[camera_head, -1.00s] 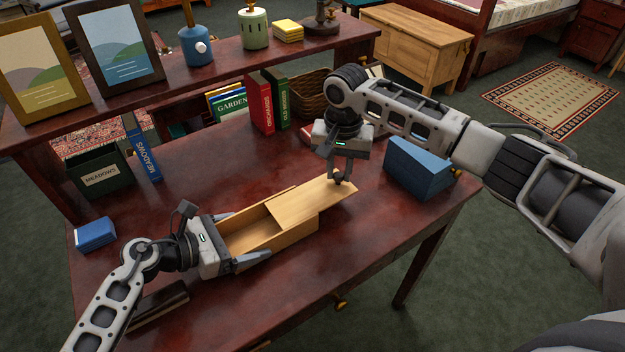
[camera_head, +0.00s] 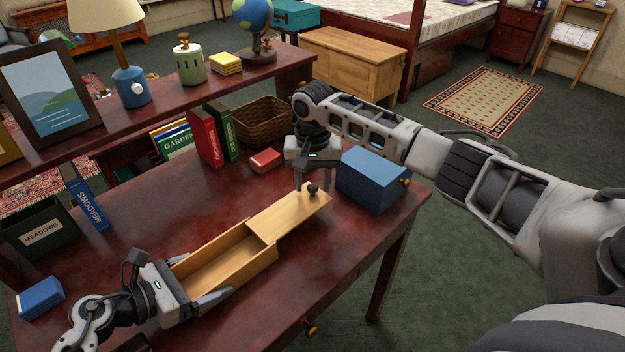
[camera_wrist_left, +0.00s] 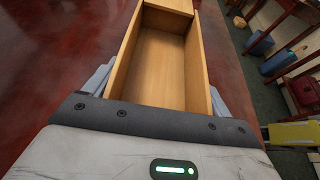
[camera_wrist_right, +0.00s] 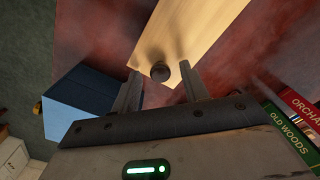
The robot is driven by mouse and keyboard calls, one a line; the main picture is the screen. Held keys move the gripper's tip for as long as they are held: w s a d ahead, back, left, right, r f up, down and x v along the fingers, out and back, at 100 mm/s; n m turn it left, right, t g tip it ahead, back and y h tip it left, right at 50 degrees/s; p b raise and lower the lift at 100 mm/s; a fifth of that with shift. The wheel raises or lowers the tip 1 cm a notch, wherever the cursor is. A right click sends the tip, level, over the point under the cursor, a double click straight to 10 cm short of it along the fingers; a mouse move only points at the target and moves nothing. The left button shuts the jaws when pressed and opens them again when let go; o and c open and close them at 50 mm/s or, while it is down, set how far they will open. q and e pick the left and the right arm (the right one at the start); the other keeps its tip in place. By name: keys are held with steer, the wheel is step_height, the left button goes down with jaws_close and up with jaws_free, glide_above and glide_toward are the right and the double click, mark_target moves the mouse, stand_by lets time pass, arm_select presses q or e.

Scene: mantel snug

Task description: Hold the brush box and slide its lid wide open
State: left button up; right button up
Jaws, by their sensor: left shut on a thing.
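The brush box (camera_head: 240,268) is a long pale wooden box lying on the dark red desk. Its lid (camera_head: 290,212) is slid far out past the right end, overlapping only that end. The open inside looks empty, also in the left wrist view (camera_wrist_left: 158,70). My left gripper (camera_head: 205,275) is shut across the box's left end, one finger along each long side. A dark round knob (camera_head: 313,188) stands on the lid's far end. My right gripper (camera_head: 305,180) is at the knob; in the right wrist view its fingers stand apart with the knob (camera_wrist_right: 160,72) between them, gaps showing.
A blue box (camera_head: 372,180) stands right of the lid, close to my right gripper. A blue block (camera_head: 40,297) lies far left. The desk in front is narrow.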

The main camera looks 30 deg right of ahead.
step_height(320, 180, up, 12)
stand_by(0.6)
arm_select(q)
steer(key=o, duration=1)
steer(key=shift+c, duration=0.2)
steer(key=shift+a, duration=0.1)
